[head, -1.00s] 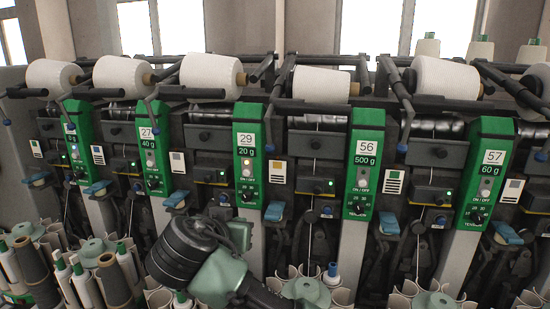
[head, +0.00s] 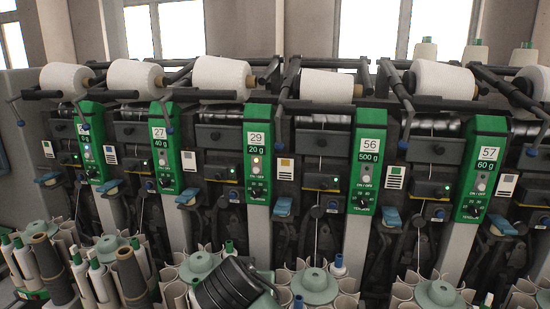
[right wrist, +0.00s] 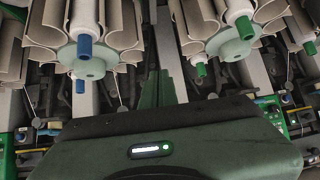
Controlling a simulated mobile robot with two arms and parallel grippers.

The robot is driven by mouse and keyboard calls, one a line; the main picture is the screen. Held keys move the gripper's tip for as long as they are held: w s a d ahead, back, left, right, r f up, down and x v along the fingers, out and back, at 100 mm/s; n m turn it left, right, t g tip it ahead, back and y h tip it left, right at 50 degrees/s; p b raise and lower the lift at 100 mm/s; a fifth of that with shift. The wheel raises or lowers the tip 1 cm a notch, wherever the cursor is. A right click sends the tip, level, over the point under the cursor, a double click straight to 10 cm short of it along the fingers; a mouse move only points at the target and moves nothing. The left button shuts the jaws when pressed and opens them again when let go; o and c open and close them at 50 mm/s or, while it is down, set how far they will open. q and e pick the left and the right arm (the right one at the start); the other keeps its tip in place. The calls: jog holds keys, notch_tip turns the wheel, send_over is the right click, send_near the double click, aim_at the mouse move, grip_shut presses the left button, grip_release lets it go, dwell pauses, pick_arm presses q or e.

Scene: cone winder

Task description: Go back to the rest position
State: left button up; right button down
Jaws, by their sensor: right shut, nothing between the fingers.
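My right gripper (right wrist: 160,88) shows in the right wrist view with its green fingers together and nothing between them. Its dark green body (right wrist: 150,150) fills the bottom of that view. Bobbin magazines (right wrist: 90,68) and (right wrist: 232,48) lie beyond the fingers on either side; I cannot tell the exact gap. In the head view, a dark ribbed part of my arm (head: 235,288) shows at the bottom edge, in front of the magazines; no fingers show there. My left gripper is in neither view.
The winder's green panels, such as number 29 (head: 257,155) and number 56 (head: 367,160), stand in a row. White yarn cones (head: 222,78) lie along the top. Bobbin magazines (head: 200,262) line the front, close to my arm.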

jog(key=s+d+f+g+y, duration=0.1)
jog(key=s+d+f, duration=0.2)
jog(key=f, duration=0.2)
jog(key=s+d+f+g, duration=0.2)
jog(key=s+d+f, duration=0.1)
jog(key=f, duration=0.3)
jog(key=s+d+f+n+g, duration=0.2)
jog(key=s+d+f, duration=0.4)
jog(key=s+d, duration=0.55)
jog(key=s+d+f+n+g, duration=0.1)
jog(key=s+d+f, duration=0.6)
jog(key=s, duration=0.7)
notch_tip(320, 180, down, 23)
jog(key=d+g, duration=0.1)
jog(key=s+d+f+g, duration=0.1)
jog(key=s+d+f, duration=0.2)
jog(key=s+f, duration=1.5)
jog(key=shift+s+d+g, duration=0.15)
jog(key=shift+s+g, duration=0.05)
jog(key=shift+g, duration=0.2)
